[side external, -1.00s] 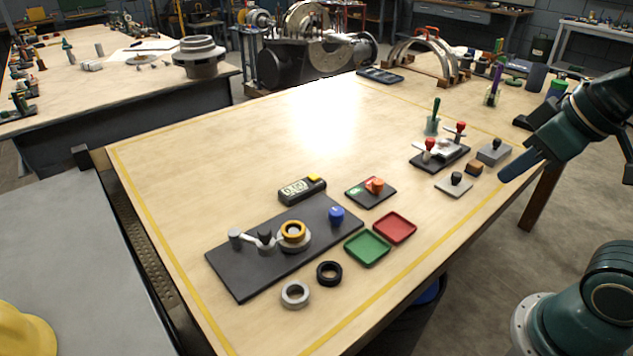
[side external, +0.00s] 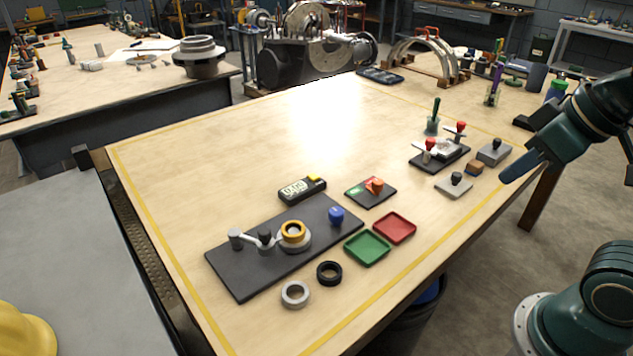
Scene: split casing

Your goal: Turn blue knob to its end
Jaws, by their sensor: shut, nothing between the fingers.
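The blue knob (side external: 336,215) stands at the right end of a dark grey base plate (side external: 240,285) on the bench. A gold ring (side external: 293,231) sits on a grey round seat on the same plate, left of the knob. My gripper (side external: 505,176) is at the right of the picture, by the bench's right edge, shut and empty. It is well apart from the knob and touches nothing. Any mark showing the knob's angle is too small to read.
A display box (side external: 302,190) and an orange switch on a dark plate (side external: 363,200) lie behind the knob. Green (side external: 367,248) and red (side external: 394,227) trays lie to its right. Black (side external: 329,273) and grey (side external: 295,294) rings lie in front. The bench's middle is clear.

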